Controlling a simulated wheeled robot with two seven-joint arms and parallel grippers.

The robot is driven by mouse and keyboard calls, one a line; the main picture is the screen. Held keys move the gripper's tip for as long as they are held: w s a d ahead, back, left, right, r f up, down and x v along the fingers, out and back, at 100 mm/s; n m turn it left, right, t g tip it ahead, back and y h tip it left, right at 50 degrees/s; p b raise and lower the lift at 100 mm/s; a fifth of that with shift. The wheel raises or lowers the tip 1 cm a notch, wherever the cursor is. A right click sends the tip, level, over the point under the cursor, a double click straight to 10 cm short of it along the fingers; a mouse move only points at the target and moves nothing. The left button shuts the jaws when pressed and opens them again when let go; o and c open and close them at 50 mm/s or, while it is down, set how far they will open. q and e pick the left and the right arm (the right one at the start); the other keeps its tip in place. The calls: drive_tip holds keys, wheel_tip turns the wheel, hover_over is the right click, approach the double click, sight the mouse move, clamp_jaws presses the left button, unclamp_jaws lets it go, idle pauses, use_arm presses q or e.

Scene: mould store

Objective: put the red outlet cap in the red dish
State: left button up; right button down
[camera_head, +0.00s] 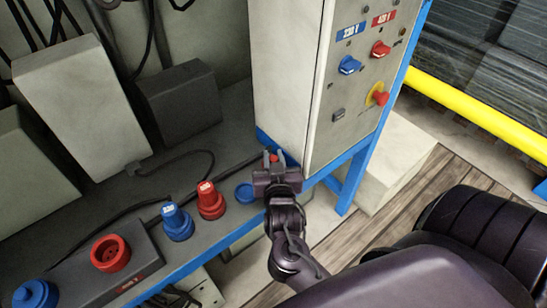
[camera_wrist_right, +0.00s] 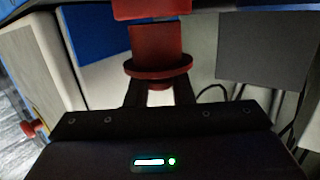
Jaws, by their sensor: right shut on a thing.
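My right gripper (camera_head: 274,164) is above the bench at the foot of the tall cabinet, shut on the red outlet cap. Only a small red bit of the cap shows between its fingers in the head view. In the right wrist view the cap (camera_wrist_right: 158,68) has a round flange and a narrower body. Another red piece (camera_wrist_right: 150,8) is cut off at that view's top edge; I cannot tell what it is. I cannot make out the red dish in the head view. A blue dish (camera_head: 245,192) lies just left of the gripper. My left gripper is not in view.
A red plug (camera_head: 210,201) and a blue plug (camera_head: 177,223) stand on the bench. An uncovered red outlet (camera_head: 110,253) and a blue cap (camera_head: 35,294) are at lower left. The switch cabinet (camera_head: 290,75) rises close behind the gripper. A cable crosses the bench.

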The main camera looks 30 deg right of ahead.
drive_tip(key=shift+f, duration=0.75)
idle(0.7)
drive_tip(key=c, duration=0.8)
unclamp_jaws()
drive_tip(key=shift+o, duration=0.2)
